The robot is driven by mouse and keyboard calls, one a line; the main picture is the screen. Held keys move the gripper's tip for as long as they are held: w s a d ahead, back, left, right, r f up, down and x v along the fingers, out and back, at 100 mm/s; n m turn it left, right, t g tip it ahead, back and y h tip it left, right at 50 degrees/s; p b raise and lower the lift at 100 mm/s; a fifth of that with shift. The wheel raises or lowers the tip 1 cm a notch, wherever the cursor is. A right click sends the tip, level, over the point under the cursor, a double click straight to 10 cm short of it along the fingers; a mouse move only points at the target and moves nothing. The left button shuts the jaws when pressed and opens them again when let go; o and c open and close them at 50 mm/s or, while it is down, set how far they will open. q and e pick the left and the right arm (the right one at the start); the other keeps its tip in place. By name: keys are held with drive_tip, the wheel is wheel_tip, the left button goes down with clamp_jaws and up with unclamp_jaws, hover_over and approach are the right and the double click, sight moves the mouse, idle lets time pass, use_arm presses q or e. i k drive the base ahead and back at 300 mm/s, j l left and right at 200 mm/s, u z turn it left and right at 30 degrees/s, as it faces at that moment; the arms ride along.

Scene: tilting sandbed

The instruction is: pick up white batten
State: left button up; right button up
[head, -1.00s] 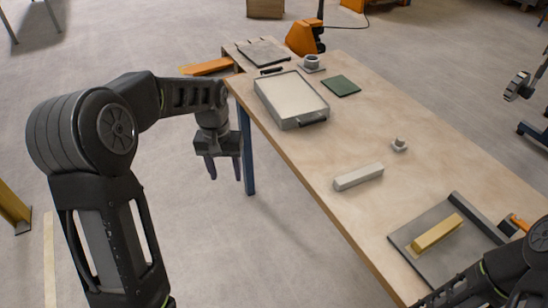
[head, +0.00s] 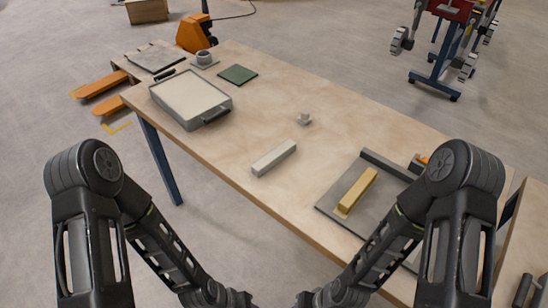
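The white batten (head: 274,158) is a pale, narrow bar lying flat on the wooden table (head: 330,142), near the table's front edge. Nothing touches it. In the head view both my arms reach down to the bottom edge of the picture, in front of the table. Both grippers are below the frame and hidden from sight.
A yellow bar (head: 357,190) lies on a grey tray (head: 334,205) to the right. A sand-filled tray (head: 209,118), a green mat (head: 238,74), a grey ring-shaped piece (head: 204,58) and a small grey knob (head: 304,119) stand on the table. An orange pallet jack (head: 194,34) is behind it.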

sight(261, 167)
drive_tip(key=i+j, duration=0.1)
drive_tip(key=j, duration=0.4)
drive_tip(key=i+j, duration=0.1)
drive_tip(key=j, duration=0.4)
drive_tip(key=i+j, duration=0.1)
drive_tip(key=j, duration=0.4)
drive_tip(key=z, duration=2)
